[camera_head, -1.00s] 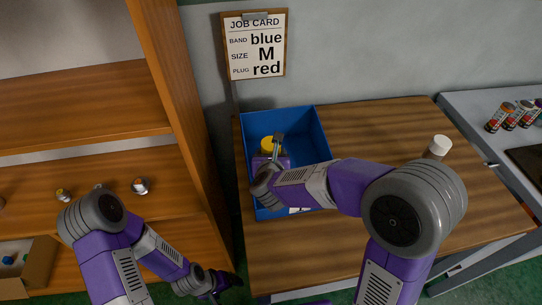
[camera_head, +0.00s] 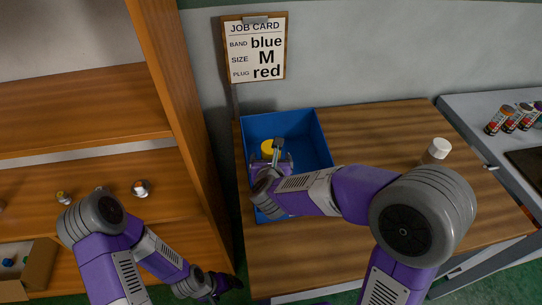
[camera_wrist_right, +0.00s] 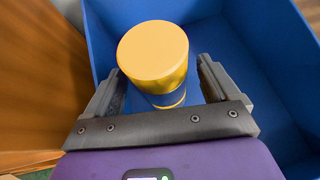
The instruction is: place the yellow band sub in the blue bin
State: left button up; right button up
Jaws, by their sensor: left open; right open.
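The blue bin (camera_head: 318,145) stands on the wooden table; its blue wall also fills much of the right wrist view (camera_wrist_right: 270,60). A yellow-topped cylinder, seemingly the sub (camera_head: 267,148), is inside the bin near its left side. In the right wrist view the sub (camera_wrist_right: 155,55) shows a yellow top, a golden side and a blue band low down. My right gripper (camera_wrist_right: 160,70) is open, with one finger on either side of the sub and gaps showing. In the head view my right gripper (camera_head: 272,160) is over the bin. My left gripper (camera_head: 222,286) is low, left of the table, and open.
A wooden shelf (camera_head: 90,100) stands at the left with small metal parts and a cardboard box (camera_head: 38,268). A white-capped bottle (camera_head: 438,150) stands at the table's right. Several cans sit on the grey bench (camera_head: 465,105). A job card (camera_head: 254,48) hangs behind.

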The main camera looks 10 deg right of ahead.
jog(key=p+v, duration=0.2)
jog(key=v, duration=0.8)
jog(key=shift+s, duration=0.25)
jog(key=shift+r, duration=0.15)
